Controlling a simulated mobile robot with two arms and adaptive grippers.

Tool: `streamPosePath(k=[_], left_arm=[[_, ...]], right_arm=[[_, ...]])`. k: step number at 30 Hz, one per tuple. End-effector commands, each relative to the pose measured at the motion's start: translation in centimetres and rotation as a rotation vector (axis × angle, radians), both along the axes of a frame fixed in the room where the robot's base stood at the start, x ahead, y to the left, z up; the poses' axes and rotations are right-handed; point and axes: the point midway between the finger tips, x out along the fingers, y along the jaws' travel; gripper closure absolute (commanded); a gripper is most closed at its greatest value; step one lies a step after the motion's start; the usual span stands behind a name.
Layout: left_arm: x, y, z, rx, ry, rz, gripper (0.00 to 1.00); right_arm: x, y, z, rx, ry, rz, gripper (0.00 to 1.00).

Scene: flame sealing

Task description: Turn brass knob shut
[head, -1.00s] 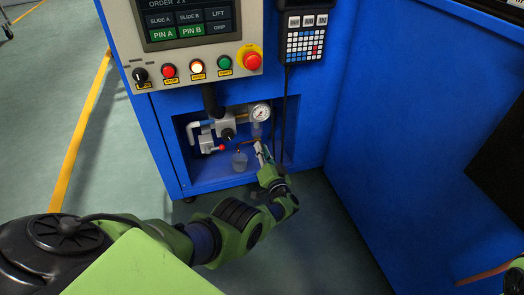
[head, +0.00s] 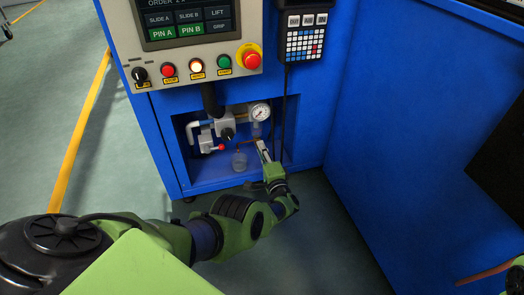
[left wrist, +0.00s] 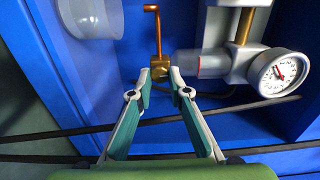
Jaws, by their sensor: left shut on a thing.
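The brass knob (left wrist: 160,73) sits at the foot of a thin bent brass pipe (left wrist: 157,35) in the left wrist view. My left gripper (left wrist: 160,76) is shut on it, one fingertip on each side. In the head view my left gripper (head: 263,150) reaches into the blue cabinet's recess from the front right. The knob is too small to make out there. My right gripper is not in view.
A pressure gauge (head: 260,112) is close above the left gripper, and a clear cup (head: 240,161) stands to its left. Grey valve parts with a red-tipped lever (head: 221,147) are further left. Dark cables (head: 284,110) hang beside the recess. A blue cabinet wall (head: 390,110) is at the right.

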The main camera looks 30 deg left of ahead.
Motion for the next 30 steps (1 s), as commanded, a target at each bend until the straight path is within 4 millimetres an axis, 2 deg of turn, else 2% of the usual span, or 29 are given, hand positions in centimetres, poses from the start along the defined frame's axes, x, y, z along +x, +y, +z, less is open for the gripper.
streamPosePath(k=[19,20,21,22,30], left_arm=[[-0.01,0.00,-0.06,0.035,0.042,0.000,1.00],[-0.01,0.00,-0.06,0.035,0.042,0.000,0.80],[-0.01,0.00,-0.06,0.035,0.042,0.000,0.70],[-0.01,0.01,-0.05,0.035,0.042,0.000,0.66],[0.00,0.01,-0.03,0.035,0.041,0.000,0.66]], right_arm=[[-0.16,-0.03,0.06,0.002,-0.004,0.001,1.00],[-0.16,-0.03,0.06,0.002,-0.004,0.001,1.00],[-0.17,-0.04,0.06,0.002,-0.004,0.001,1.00],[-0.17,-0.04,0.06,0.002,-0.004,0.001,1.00],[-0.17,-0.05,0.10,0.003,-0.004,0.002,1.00]])
